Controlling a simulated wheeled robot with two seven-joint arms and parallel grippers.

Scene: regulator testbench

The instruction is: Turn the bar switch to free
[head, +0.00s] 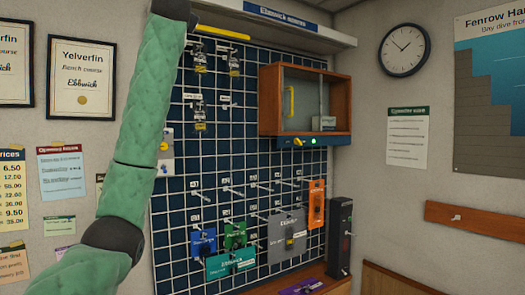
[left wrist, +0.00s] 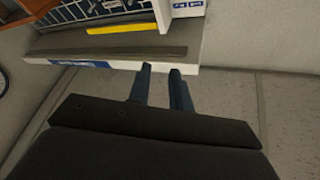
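A dark blue bar (head: 286,142) runs under the wooden wall cabinet. The switch's labels are too small to read. My left arm rises across the left of the head view, and its gripper is out of that frame above. In the left wrist view my left gripper (left wrist: 161,70) has its two dark fingers apart with nothing between them, near the edge of the top shelf. The switch does not show there. My right gripper is in neither view.
The wooden cabinet (head: 343,104) has a glass front and a yellow handle (head: 291,102). A dark grid board (head: 240,160) holds hooks and hanging packages. The top shelf (head: 335,38) overhangs it; its edge also shows in the left wrist view (left wrist: 115,66). A black upright unit (head: 339,235) stands lower right.

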